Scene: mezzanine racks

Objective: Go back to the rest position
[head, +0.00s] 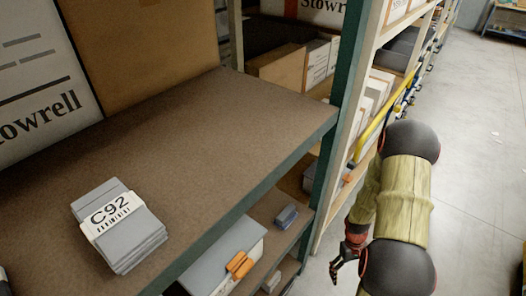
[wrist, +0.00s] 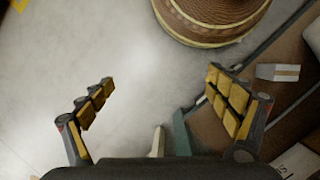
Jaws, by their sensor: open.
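My gripper (wrist: 160,105) is open and empty in the wrist view, its two yellow-padded fingers spread wide over bare grey floor. In the head view my gripper (head: 345,268) hangs low at the end of my arm, to the right of the green rack post and out over the aisle. It appears apart from the shelves, though part of the gripper is hidden by my arm.
A grey stack labelled C92 (head: 120,225) lies on the brown shelf (head: 200,130). A lower shelf holds a grey-lidded box (head: 222,258) with an orange item. The green post (head: 335,130) stands beside my arm. The aisle floor (head: 475,140) at right is clear.

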